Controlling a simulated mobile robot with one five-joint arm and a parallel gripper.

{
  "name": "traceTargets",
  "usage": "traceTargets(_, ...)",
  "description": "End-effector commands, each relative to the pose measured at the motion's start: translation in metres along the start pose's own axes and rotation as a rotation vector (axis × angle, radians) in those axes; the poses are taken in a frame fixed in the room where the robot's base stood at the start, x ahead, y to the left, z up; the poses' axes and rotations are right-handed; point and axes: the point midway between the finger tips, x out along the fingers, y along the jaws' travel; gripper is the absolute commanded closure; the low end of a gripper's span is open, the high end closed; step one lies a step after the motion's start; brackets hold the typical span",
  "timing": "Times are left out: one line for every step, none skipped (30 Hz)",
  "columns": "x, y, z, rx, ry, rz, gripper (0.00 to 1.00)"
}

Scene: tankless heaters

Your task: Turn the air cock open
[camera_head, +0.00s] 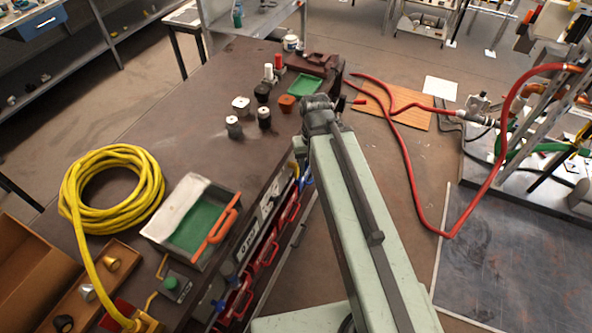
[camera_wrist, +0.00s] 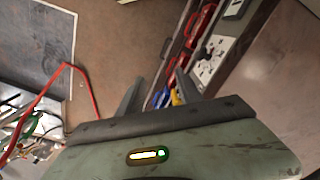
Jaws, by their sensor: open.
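I cannot tell for certain which fitting is the air cock. A pale metal fitting (camera_head: 480,106) on the rig at the right joins the red hose and may be it; its handle is too small to read. In the head view my arm reaches away from me along the bench's right edge, and its dark end hides the fingers. In the wrist view my gripper (camera_wrist: 158,90) has two grey fingers standing apart with nothing between them. It is well left of the rig in the head view and touches no fitting.
The red hose (camera_head: 408,160) loops across the floor to the rig. A dark bench (camera_head: 150,90) carries a coiled yellow hose (camera_head: 120,185), a green-lined tray (camera_head: 195,220) and several small jars. Red-handled tools (camera_wrist: 205,20) hang along its side. Floor between bench and rig is mostly open.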

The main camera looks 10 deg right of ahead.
Motion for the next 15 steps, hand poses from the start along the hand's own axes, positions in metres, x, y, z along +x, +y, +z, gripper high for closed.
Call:
traceTargets(0.010,0.000,-0.001,-0.001,0.001,-0.002,0.58)
traceTargets(0.018,0.000,-0.001,-0.003,0.002,-0.004,0.58)
traceTargets(0.033,0.000,-0.002,-0.006,0.004,-0.008,0.58)
traceTargets(0.046,-0.001,-0.002,-0.008,0.006,-0.013,0.58)
traceTargets(0.061,-0.001,-0.003,-0.011,0.008,-0.018,0.58)
traceTargets(0.084,-0.001,-0.004,-0.016,0.012,-0.025,0.58)
traceTargets(0.101,-0.002,-0.005,-0.020,0.015,-0.031,0.58)
traceTargets(0.119,-0.002,-0.007,-0.025,0.018,-0.038,0.58)
traceTargets(0.142,-0.003,-0.008,-0.032,0.022,-0.048,0.58)
traceTargets(0.158,-0.011,-0.009,-0.041,0.025,-0.055,0.58)
traceTargets(0.173,-0.015,-0.010,-0.048,0.028,-0.061,0.58)
traceTargets(0.194,-0.017,-0.012,-0.055,0.033,-0.070,0.58)
traceTargets(0.210,-0.017,-0.013,-0.059,0.037,-0.077,0.58)
traceTargets(0.225,-0.017,-0.014,-0.064,0.041,-0.084,0.58)
traceTargets(0.246,-0.017,-0.016,-0.069,0.046,-0.092,0.58)
